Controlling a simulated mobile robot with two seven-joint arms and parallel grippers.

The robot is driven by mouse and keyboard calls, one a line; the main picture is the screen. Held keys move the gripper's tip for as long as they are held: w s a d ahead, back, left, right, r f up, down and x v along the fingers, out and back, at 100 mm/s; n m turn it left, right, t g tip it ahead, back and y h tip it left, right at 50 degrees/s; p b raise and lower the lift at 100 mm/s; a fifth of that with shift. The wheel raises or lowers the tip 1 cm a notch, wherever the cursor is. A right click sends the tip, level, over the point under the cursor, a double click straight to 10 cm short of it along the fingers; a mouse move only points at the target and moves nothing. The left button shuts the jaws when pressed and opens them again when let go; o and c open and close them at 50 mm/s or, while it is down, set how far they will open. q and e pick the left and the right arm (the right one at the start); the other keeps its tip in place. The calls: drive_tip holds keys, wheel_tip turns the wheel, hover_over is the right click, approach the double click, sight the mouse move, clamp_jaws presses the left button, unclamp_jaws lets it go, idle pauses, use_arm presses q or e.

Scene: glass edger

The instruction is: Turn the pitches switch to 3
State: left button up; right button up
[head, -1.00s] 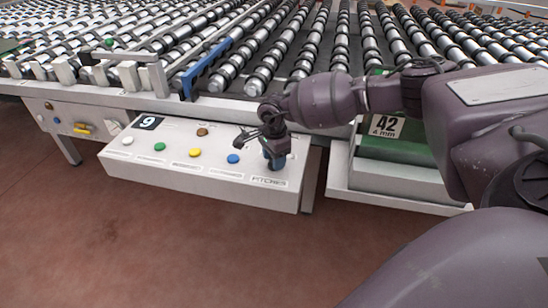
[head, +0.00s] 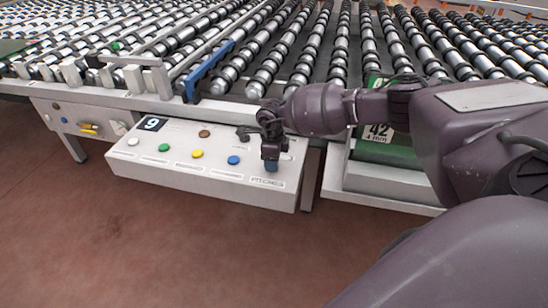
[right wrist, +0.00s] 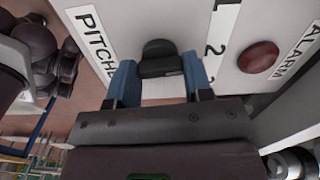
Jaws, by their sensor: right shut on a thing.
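The pitches switch is a black knob (right wrist: 160,48) on the white control panel, between the PITCHES label and the printed scale where 1 and 2 show. My right gripper (right wrist: 160,82) has its blue fingertips on either side of the knob and is shut on it. In the head view my right gripper (head: 271,164) points down onto the right end of the panel (head: 215,182), above the PITCHES label, and hides the switch. Which number the knob points to cannot be told. My left gripper is not in view.
White, green (head: 164,147), yellow (head: 197,154), blue (head: 233,160) and brown buttons sit on the panel, with a 9 display (head: 152,124). The right wrist view shows a red ALARM button (right wrist: 258,57). A roller table stands behind; open floor lies in front.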

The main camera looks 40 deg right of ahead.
drive_tip(key=shift+r+m+p, duration=0.2)
drive_tip(key=shift+m+p, duration=0.25)
drive_tip(key=shift+m, duration=1.05)
drive_tip(key=m+p, duration=0.2)
drive_tip(key=m, duration=0.2)
drive_tip(key=shift+p, duration=0.3)
drive_tip(key=shift+f+m+p, duration=0.1)
drive_tip(key=shift+m+p, duration=0.35)
drive_tip(key=shift+m, duration=0.55)
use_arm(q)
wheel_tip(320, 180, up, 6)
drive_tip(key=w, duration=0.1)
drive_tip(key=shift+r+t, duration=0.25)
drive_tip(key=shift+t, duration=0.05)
use_arm(e)
drive_tip(key=shift+m, duration=0.5)
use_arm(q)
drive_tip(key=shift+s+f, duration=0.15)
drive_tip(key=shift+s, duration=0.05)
use_arm(e)
drive_tip(key=o, duration=0.9)
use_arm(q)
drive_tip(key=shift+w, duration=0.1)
use_arm(e)
drive_tip(key=shift+f, duration=0.1)
